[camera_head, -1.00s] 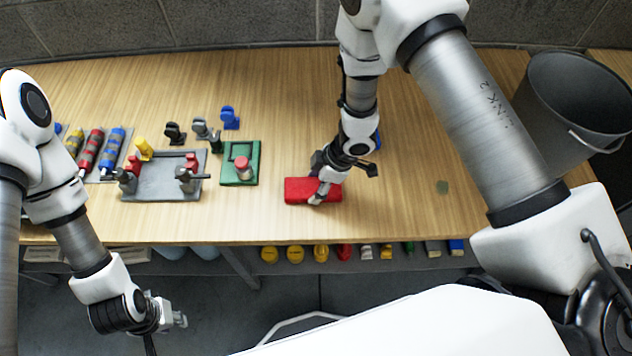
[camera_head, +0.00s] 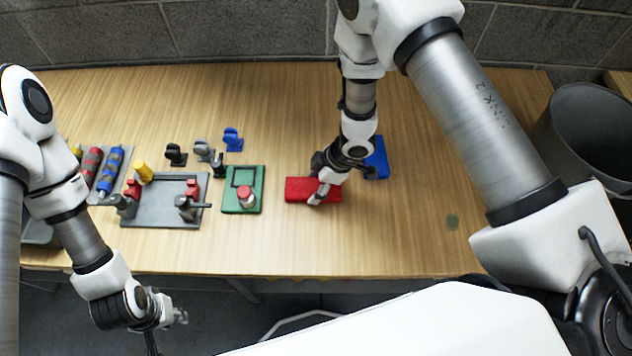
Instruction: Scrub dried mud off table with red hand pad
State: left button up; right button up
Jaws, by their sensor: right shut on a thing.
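The red hand pad (camera_head: 300,190) lies flat on the wooden table (camera_head: 300,250), right of the green board. My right gripper (camera_head: 324,190) comes down on it from above and is shut on it. The gripper hides part of the pad's right half. A small dull green-brown spot, the dried mud (camera_head: 452,222), is on the table to the right of the pad, apart from it. My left gripper (camera_head: 177,317) hangs low at the left, in front of the table's edge and away from the objects. Its finger opening is too small to tell.
A blue pad (camera_head: 377,158) lies behind my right gripper. To the left are a green board (camera_head: 243,188), a grey fixture plate (camera_head: 165,213), small clamps (camera_head: 204,151) and coloured cylinders (camera_head: 110,170). A dark bucket (camera_head: 590,130) stands at the right. The table between pad and spot is clear.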

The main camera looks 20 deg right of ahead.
jog(key=r+p, duration=0.1)
jog(key=r, duration=0.2)
jog(key=r+p, duration=0.1)
jog(key=r, duration=0.1)
jog(key=shift+s+a+r+p, duration=0.1)
jog(key=shift+s+a+p, duration=0.05)
jog(key=shift+s+p, duration=0.25)
jog(key=shift+w+r+p, duration=0.25)
jog(key=shift+r+p, duration=0.7)
jog(key=shift+s+r+p, duration=0.15)
jog(key=shift+r+p, duration=0.25)
jog(key=shift+r, duration=0.2)
jog(key=shift+f, duration=0.15)
